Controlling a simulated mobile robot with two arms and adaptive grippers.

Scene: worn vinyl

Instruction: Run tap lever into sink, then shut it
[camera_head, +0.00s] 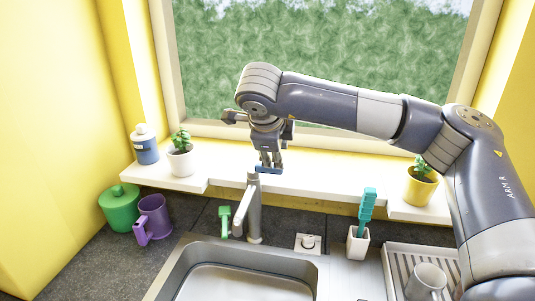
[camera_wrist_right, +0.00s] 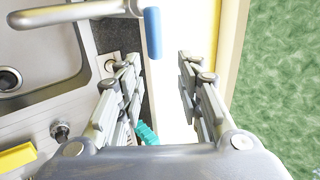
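The metal tap (camera_head: 254,212) stands behind the sink (camera_head: 180,270), its spout (camera_head: 239,212) reaching over the basin. Its lever has a blue end (camera_head: 268,170) at the top of the tap. My right gripper (camera_head: 267,160) is at the lever from above. In the right wrist view, the gripper (camera_wrist_right: 158,85) is open, and the blue lever end (camera_wrist_right: 152,33) lies ahead, within the gap between the fingers, nearer the left one; contact cannot be told. The spout (camera_wrist_right: 55,14) also shows there. No water stream is visible. My left gripper is not in view.
A white sill (camera_head: 320,178) runs behind the tap, with a green plant (camera_head: 180,160) and a yellow pot (camera_head: 420,188). A teal brush (camera_head: 366,205) stands in a white holder right of the tap. A cup (camera_head: 425,282) sits on the drainer.

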